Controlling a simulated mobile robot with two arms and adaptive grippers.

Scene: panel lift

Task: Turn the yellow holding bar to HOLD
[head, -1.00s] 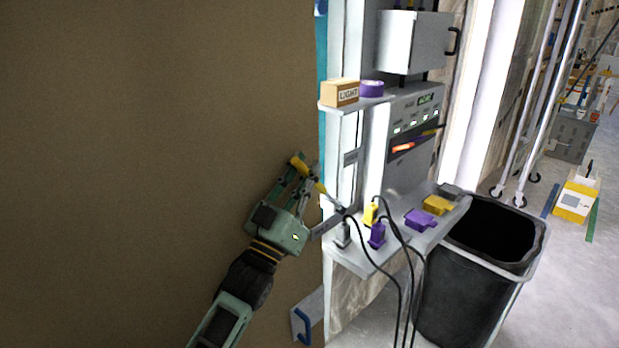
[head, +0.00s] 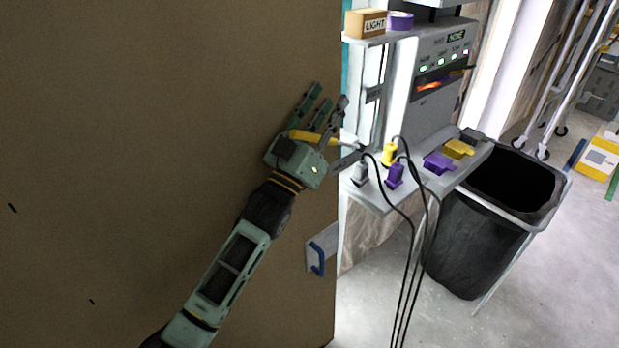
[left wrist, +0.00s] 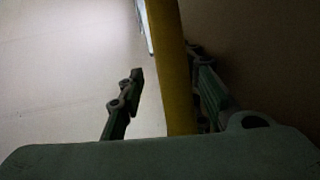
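The yellow holding bar (head: 302,135) shows in the head view in front of the large brown panel, close to the panel's right edge. It lies nearly level there, dipping slightly to the right toward a grey part at the post. My left gripper (head: 329,97) is at the bar with its fingers apart and pointing up. In the left wrist view the bar (left wrist: 172,70) runs between the two fingers, close to the right finger and clear of the left one. Whether it touches the right finger I cannot tell. No HOLD mark is readable. My right gripper is out of view.
The brown panel (head: 130,120) fills the left side and carries a blue handle (head: 318,259) low on its edge. Right of it are a grey shelf with plugs and hanging cables (head: 409,290), a control box (head: 437,70) and a black bin (head: 470,245). Floor is free at lower right.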

